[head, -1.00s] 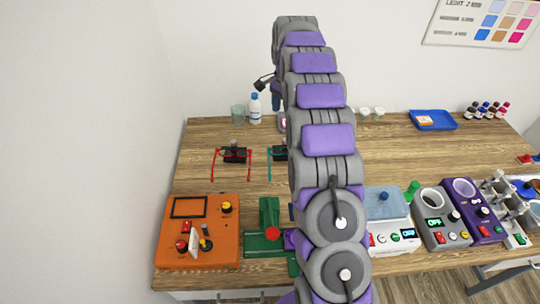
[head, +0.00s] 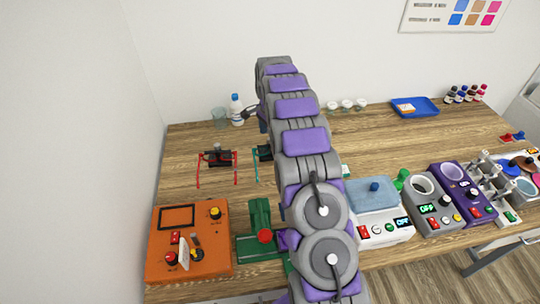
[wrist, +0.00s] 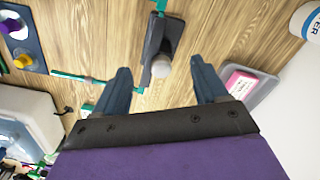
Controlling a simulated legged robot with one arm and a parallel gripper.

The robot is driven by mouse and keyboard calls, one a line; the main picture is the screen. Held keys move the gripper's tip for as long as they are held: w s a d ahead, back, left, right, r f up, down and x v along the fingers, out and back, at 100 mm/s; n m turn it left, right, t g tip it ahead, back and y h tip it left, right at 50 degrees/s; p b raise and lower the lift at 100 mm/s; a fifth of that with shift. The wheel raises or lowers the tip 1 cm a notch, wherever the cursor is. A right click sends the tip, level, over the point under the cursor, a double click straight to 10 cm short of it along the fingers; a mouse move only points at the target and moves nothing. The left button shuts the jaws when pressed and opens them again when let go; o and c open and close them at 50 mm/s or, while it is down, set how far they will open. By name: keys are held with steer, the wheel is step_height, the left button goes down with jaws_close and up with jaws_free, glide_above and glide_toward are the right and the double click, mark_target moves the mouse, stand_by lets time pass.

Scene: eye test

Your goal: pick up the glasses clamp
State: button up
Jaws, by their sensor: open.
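In the wrist view, a dark glasses clamp (wrist: 162,40) with a round grey knob lies between my gripper's fingers. Teal glasses-frame bars (wrist: 85,78) extend from it. My gripper (wrist: 160,66) is open, with one blue-grey finger to each side of the knob; no contact shows. The height of the fingers over the clamp is unclear. In the head view, the black clamp with teal frames (head: 264,152) is partly hidden by my arm. A second black clamp with red frames (head: 216,158) sits to its left. My gripper is mostly hidden there.
An orange box (head: 190,245) and a green device (head: 260,222) stand at the table's front left. A beaker (head: 219,117) and white bottle (head: 236,108) stand behind. Several devices with knobs line the right front. A blue tray (head: 416,108) is at the back right.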

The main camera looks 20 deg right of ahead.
steer(key=b, duration=0.2)
glide_above(272, 159)
steer(key=w, duration=0.2)
steer(key=shift+w+d+f, duration=0.1)
steer(key=shift+d+f, duration=0.05)
steer(key=shift+f, duration=1.4)
steer(key=shift+w+d+f, duration=0.1)
steer(key=shift+d+f, duration=0.05)
steer(key=shift+f, duration=1.4)
steer(key=shift+r, duration=0.1)
jaws_close()
